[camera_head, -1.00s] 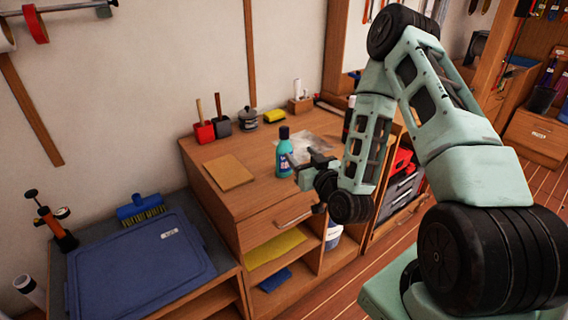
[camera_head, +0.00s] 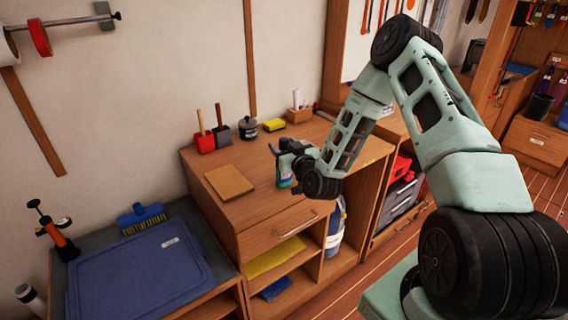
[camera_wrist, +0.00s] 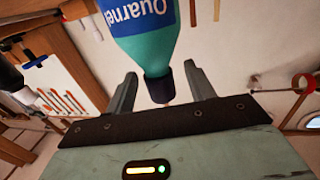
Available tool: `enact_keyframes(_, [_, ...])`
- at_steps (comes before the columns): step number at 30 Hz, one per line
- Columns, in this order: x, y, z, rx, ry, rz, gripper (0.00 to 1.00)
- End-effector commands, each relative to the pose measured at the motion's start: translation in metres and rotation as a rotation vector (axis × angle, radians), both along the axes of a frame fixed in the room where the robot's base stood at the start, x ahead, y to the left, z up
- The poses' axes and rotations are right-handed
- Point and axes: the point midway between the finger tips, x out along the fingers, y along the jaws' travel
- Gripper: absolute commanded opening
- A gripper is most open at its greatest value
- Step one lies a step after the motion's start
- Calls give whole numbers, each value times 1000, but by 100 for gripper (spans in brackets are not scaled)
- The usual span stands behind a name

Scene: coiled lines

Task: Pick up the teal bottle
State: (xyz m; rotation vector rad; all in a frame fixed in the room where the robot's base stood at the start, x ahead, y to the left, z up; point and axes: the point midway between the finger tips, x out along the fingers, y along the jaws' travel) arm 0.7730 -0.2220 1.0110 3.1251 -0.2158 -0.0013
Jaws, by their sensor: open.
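The teal bottle (camera_head: 284,181) stands on the wooden cabinet top, with its upper part hidden behind my gripper (camera_head: 280,150) in the head view. In the wrist view the bottle (camera_wrist: 150,42) appears upside down, with white lettering on a blue label. Its dark cap (camera_wrist: 159,89) shows between the two fingers of my gripper (camera_wrist: 161,70). The fingers are apart, with a gap on each side of the cap. I see no grip on the bottle.
A brown square board (camera_head: 229,182) lies left of the bottle. Behind stand a red container (camera_head: 205,143), a dark container (camera_head: 222,134), a pot (camera_head: 247,130) and a yellow sponge (camera_head: 272,125). Free cabinet top lies between these and the board.

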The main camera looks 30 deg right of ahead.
Motion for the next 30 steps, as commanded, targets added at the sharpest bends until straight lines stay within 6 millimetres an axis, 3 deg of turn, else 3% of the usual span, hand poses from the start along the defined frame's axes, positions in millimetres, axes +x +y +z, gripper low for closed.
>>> enact_keyframes(6, [22, -3, 2, 0, -1, 0, 54])
enact_keyframes(13, [23, -3, 1, 0, 0, 0, 54])
enact_keyframes(14, [23, -3, 1, 0, 0, 0, 48])
enact_keyframes(19, [23, -3, 1, 0, 0, 0, 1])
enact_keyframes(30, [24, -4, 3, 0, -2, 0, 0])
